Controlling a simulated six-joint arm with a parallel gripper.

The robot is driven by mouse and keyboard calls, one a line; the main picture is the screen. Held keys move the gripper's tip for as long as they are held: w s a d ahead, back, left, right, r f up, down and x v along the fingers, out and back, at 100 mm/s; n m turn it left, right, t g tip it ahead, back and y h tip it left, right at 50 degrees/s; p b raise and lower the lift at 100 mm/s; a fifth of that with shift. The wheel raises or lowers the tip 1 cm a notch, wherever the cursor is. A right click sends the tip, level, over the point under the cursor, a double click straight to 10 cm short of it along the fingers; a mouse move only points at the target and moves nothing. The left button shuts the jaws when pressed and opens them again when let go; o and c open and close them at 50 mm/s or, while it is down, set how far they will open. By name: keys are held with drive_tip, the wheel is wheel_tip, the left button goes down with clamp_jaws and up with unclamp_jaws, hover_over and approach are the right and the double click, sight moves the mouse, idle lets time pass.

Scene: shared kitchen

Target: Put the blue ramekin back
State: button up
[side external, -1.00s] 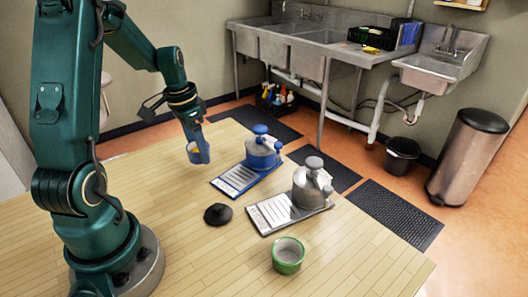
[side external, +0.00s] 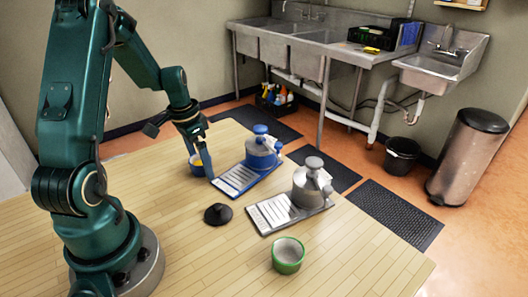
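The blue ramekin (side external: 195,168) is on the left part of the wooden table, left of the blue scale, with something yellow inside. It looks upright, and its right side is partly hidden by my gripper. My gripper (side external: 208,172) points down at the ramekin's right side, its tip close to the left corner of the blue scale. Only one finger shows clearly. I cannot tell whether it touches the ramekin or how far it is open.
The blue scale (side external: 230,183) bears a blue lidded pot (side external: 261,154). The grey scale (side external: 262,216) bears a grey pot (side external: 308,190). A black lid-like piece (side external: 217,214) and a green ramekin (side external: 288,255) stand nearer. The table's front right is clear.

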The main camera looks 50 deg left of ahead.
wheel_tip(320, 180, up, 12)
drive_tip(key=s, duration=0.1)
drive_tip(key=s+d+r+t, duration=0.1)
drive_tip(key=s+d+t, duration=0.1)
drive_tip(key=d, duration=0.8)
drive_tip(key=s+d+r+t, duration=0.2)
drive_tip(key=s+d, duration=0.3)
drive_tip(key=d, duration=0.5)
drive_tip(key=shift+s+d, duration=0.15)
